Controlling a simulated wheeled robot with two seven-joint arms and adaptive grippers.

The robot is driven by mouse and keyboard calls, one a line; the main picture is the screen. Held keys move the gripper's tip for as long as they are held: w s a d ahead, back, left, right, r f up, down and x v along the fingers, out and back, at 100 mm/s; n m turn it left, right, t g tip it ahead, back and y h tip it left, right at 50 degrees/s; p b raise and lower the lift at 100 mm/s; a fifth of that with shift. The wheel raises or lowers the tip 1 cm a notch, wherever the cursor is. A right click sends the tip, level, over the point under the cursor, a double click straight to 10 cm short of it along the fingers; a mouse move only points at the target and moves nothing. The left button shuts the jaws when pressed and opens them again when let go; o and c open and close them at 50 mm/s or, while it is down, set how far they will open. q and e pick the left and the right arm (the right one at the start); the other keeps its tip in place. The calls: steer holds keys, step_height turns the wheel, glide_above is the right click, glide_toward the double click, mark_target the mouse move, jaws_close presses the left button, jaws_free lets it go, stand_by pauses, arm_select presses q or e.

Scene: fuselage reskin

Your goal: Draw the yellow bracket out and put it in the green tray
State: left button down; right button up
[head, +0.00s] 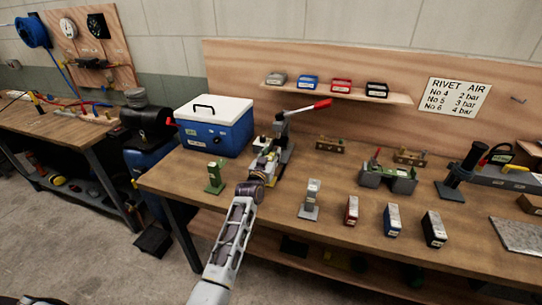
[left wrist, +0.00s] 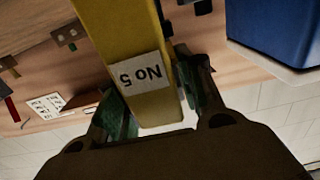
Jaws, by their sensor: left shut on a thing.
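My left gripper (head: 258,172) is at the lever press (head: 283,140) on the bench in the head view. In the left wrist view its two fingers (left wrist: 158,98) are shut on the yellow bracket (left wrist: 122,35), which carries a white label reading No 5. The bracket runs up out of the top of that view, so its far end is hidden. In the head view the gripper and press mostly hide it. My right gripper is not in view.
A blue cooler (head: 214,128) stands left of the press, with a small green stand (head: 215,177) in front. A grey stand (head: 311,200) and red, blue and black blocks (head: 393,219) line the front edge. A shelf (head: 340,93) hangs behind.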

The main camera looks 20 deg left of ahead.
arm_select(q)
steer(key=c, duration=1.2)
jaws_free()
steer(key=o, duration=0.3)
steer(key=shift+o, duration=0.2)
steer(key=shift+s, duration=1.1)
steer(key=s, duration=0.9)
steer(key=shift+s+a, duration=0.2)
steer(key=shift+s, duration=0.2)
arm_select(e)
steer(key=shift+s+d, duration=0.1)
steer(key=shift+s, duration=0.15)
